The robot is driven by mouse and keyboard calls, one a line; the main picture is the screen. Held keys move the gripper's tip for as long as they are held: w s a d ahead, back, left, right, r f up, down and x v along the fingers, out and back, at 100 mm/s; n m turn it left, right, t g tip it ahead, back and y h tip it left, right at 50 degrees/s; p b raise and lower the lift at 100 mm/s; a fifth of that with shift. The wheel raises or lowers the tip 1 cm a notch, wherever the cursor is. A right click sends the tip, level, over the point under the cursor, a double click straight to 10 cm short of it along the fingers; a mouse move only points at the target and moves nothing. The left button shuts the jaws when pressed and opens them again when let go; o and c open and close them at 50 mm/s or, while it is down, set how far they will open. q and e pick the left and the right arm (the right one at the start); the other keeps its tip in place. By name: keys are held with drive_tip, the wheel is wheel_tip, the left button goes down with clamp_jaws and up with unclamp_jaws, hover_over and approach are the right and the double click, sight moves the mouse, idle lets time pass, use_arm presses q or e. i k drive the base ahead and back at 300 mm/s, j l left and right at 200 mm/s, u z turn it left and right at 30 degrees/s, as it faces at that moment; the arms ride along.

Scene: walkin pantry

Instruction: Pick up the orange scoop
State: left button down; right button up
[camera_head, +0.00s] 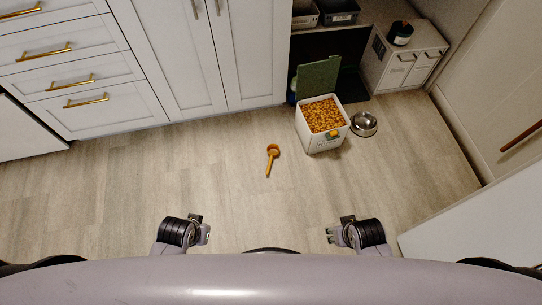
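The orange scoop (272,151) lies on the wood floor near the middle of the head view. Its round cup points away from me and its handle toward me. My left gripper (204,230) is nearer to me, to the left of the scoop and well apart from it. My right gripper (332,234) is nearer to me, to the right of the scoop and also apart from it. Neither gripper touches the scoop. Both look empty, and the finger gaps are too small to make out.
An open white bin (320,141) full of orange-brown pieces stands beyond the scoop to the right, its green lid raised. A metal bowl (363,124) is beside it. White cabinets (176,62) line the back. The floor around the scoop is clear.

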sight(273, 150)
drive_tip(key=i+j+z, duration=0.35)
drive_tip(key=j, duration=0.3)
drive_tip(key=i+j+z, duration=0.15)
drive_tip(key=j, duration=0.25)
drive_tip(key=i+j+z, duration=0.2)
drive_tip(key=j, duration=0.2)
drive_tip(key=i+j+z, duration=0.15)
drive_tip(key=j, duration=0.25)
drive_tip(key=i, duration=0.05)
